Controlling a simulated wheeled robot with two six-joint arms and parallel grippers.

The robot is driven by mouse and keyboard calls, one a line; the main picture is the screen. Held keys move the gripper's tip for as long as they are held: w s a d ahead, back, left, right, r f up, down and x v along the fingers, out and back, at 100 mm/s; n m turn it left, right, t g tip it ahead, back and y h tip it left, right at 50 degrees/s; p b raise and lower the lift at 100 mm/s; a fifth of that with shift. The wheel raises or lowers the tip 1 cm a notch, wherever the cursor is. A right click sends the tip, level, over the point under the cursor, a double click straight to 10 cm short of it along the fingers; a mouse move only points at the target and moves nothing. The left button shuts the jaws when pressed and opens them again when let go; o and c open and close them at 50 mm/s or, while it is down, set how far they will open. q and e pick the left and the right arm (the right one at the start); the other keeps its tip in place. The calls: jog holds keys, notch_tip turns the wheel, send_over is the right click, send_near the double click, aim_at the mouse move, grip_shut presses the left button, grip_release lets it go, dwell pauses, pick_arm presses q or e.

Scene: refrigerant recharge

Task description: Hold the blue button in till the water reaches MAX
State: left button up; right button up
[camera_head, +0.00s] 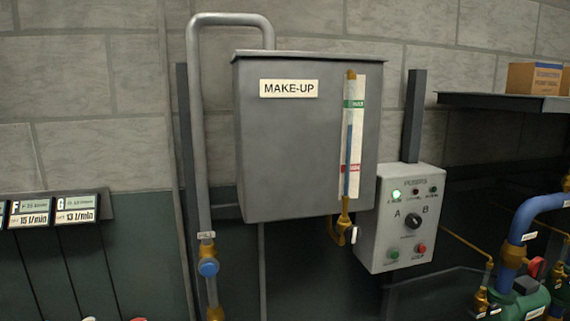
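The round blue button (208,267) sits on a brass valve on the grey pipe, below a small label. Nothing touches it, and I cannot tell whether it is pressed in. The grey MAKE-UP tank (285,150) hangs on the wall. Its sight gauge (355,135) has a green mark (354,104) near the top, probably MAX, and a red mark (350,168) lower down. The blue water column (348,150) ends a little below the green mark and well above the red one. Neither of my grippers is in view.
A grey control box (398,245) with a black A/B knob, a lit green lamp and buttons hangs right of the tank. A shelf with a cardboard box (537,78) is at upper right. Blue pipe and a green pump (520,303) stand at lower right. Flow labels (52,212) are at left.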

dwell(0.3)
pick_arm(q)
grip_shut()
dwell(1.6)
